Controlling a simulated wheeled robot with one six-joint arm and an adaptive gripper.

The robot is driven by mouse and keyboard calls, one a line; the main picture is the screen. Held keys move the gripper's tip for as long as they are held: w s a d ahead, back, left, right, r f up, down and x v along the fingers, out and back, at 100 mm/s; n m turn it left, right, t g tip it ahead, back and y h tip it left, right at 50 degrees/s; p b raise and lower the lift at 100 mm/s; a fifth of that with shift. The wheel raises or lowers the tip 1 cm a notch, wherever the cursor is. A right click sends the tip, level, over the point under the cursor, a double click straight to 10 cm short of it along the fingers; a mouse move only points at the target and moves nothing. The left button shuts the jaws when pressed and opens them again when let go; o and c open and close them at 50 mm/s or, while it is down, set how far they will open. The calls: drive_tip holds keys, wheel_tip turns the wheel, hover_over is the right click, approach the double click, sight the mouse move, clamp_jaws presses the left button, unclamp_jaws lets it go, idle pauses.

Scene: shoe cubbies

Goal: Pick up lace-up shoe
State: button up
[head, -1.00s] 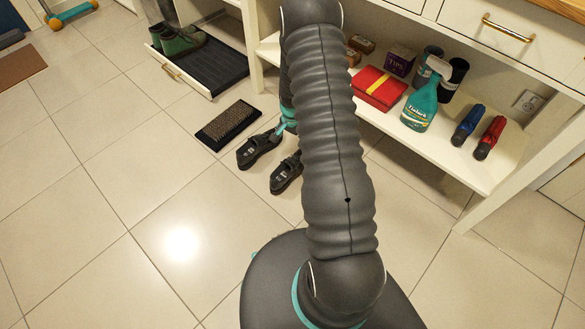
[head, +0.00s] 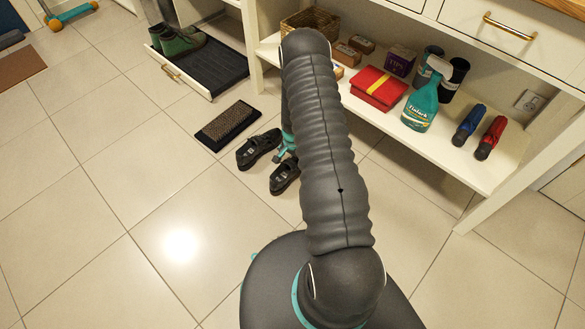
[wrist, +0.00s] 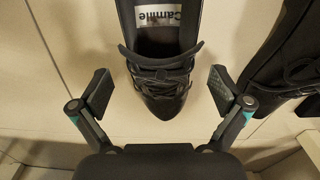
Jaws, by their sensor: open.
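A pair of black lace-up shoes stands on the tiled floor: the left shoe (head: 258,149) and the right shoe (head: 285,175), partly hidden by my arm, in the head view. In the wrist view one lace-up shoe (wrist: 163,75) lies with its toe between my open fingers, laces and an insole label facing up. The other shoe (wrist: 290,55) is at the right, outside the fingers. My gripper (wrist: 158,92) is open, one finger on each side of the toe, with gaps to both sides. In the head view my gripper shows only partly beside the shoes.
A bristle mat (head: 228,124) lies on the floor behind the shoes. A low shelf (head: 440,150) with a red box (head: 379,88), a spray bottle (head: 421,105) and other items stands at the right. A boot tray (head: 205,65) is at the back.

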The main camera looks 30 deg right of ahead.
drive_tip(key=shift+w+f, duration=0.1)
drive_tip(key=shift+f, duration=1.8)
drive_tip(key=c, duration=1.6)
drive_tip(key=shift+o, duration=0.2)
drive_tip(key=shift+r, duration=0.15)
drive_tip(key=shift+r, duration=0.4)
drive_tip(key=r, duration=0.2)
drive_tip(key=d+r, duration=0.1)
drive_tip(key=r, duration=0.1)
drive_tip(key=shift+s, duration=0.35)
drive_tip(key=s+d+r, duration=0.6)
drive_tip(key=d, duration=0.2)
drive_tip(key=shift+d+p, duration=0.2)
drive_tip(key=shift+p, duration=0.1)
